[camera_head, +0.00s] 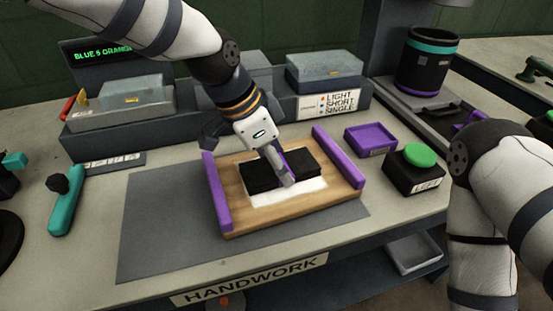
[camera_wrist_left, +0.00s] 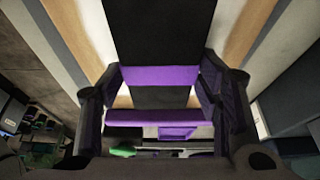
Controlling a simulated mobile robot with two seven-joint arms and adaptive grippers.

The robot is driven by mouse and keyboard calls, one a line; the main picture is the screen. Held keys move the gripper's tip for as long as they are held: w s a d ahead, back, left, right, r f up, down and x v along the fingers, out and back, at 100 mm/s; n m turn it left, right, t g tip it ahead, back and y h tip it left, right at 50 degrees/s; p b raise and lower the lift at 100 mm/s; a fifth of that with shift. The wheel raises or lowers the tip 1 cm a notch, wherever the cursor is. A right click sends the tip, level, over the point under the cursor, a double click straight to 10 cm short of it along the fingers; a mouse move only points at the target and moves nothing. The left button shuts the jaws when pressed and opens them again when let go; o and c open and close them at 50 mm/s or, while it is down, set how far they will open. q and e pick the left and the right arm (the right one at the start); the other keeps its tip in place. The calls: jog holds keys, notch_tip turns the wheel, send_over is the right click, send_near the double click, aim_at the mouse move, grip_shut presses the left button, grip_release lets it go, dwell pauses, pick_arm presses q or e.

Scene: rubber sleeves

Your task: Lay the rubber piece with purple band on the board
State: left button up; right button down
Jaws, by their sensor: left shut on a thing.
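The rubber piece with the purple band (camera_head: 262,178) is a flat black strip. In the left wrist view its purple band (camera_wrist_left: 160,76) runs crosswise between my fingers. My left gripper (camera_head: 281,172) points down over the middle of the piece and is shut on it; it also shows in the left wrist view (camera_wrist_left: 160,94). The wooden board (camera_head: 275,215) has purple rails at both ends and a white pad (camera_head: 285,201). The piece is level over the pad; I cannot tell whether it touches. My right gripper is outside the view.
The board lies on a grey mat (camera_head: 155,230). A purple tray (camera_head: 371,138) and a box with a green button (camera_head: 420,156) stand to its right. Bins and a sign (camera_head: 328,105) are behind. A teal-handled tool (camera_head: 67,204) lies left. The mat's left part is clear.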

pick_arm(q)
jog(key=shift+f, duration=0.1)
jog(key=o, duration=1.3)
jog(key=p+v, duration=0.1)
jog(key=v, duration=1.1)
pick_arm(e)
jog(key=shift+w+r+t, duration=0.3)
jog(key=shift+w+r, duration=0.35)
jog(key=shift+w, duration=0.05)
